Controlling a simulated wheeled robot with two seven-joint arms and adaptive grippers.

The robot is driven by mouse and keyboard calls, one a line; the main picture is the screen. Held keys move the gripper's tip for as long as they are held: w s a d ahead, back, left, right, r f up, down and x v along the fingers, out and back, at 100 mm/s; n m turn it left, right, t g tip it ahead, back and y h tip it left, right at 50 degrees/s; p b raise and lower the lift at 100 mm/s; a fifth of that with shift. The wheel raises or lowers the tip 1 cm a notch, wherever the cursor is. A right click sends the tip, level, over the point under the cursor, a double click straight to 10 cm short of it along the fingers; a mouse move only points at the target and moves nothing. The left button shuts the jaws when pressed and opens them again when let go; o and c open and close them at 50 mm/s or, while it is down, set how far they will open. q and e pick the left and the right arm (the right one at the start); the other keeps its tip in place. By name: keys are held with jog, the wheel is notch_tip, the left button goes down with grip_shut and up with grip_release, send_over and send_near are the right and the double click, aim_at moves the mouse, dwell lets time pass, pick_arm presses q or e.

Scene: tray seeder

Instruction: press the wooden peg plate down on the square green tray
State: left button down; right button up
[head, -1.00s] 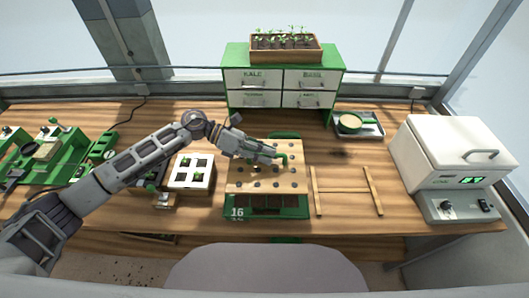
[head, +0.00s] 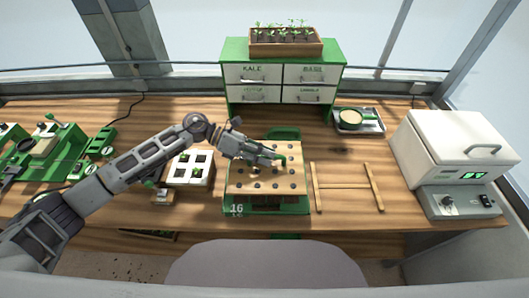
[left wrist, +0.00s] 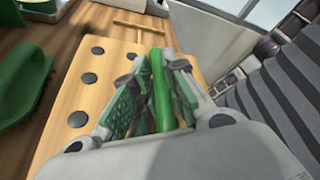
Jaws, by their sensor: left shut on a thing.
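The wooden peg plate (head: 262,186), pale with rows of dark round peg spots, lies over the square green tray (head: 297,209). The tray's front, marked 16, and dark cells show below the plate's front edge. My left gripper (head: 279,159) is shut on the plate's green handle. In the left wrist view, the fingers (left wrist: 157,100) close around the green handle bar (left wrist: 159,80), with the plate (left wrist: 93,98) beneath. I cannot tell whether the plate touches the tray; its underside and pegs are hidden. My right gripper is not in view.
A white tray with square cells (head: 207,170) stands left of the green tray. A wooden frame (head: 347,187) lies to its right. A white drawer cabinet (head: 280,75) stands behind, a white lidded machine (head: 455,145) at right.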

aim_at(261, 166)
pick_arm(q)
jog(key=shift+f+b, duration=0.65)
jog(key=shift+f, duration=0.9)
jog(key=shift+f+b, duration=0.8)
jog(key=shift+f, duration=0.05)
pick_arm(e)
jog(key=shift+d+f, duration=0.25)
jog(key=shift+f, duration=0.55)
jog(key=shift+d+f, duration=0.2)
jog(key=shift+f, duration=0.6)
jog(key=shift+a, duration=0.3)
pick_arm(q)
jog(key=shift+b, duration=0.3)
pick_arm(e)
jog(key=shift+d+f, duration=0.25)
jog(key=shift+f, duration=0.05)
pick_arm(q)
jog(key=shift+f, duration=0.25)
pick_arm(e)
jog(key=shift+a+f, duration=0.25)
pick_arm(q)
jog(key=shift+f+b, duration=0.35)
jog(key=shift+b, duration=0.25)
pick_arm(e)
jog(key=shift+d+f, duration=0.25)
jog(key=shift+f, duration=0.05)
pick_arm(q)
jog(key=shift+s+f, duration=0.1)
jog(key=shift+f, duration=0.05)
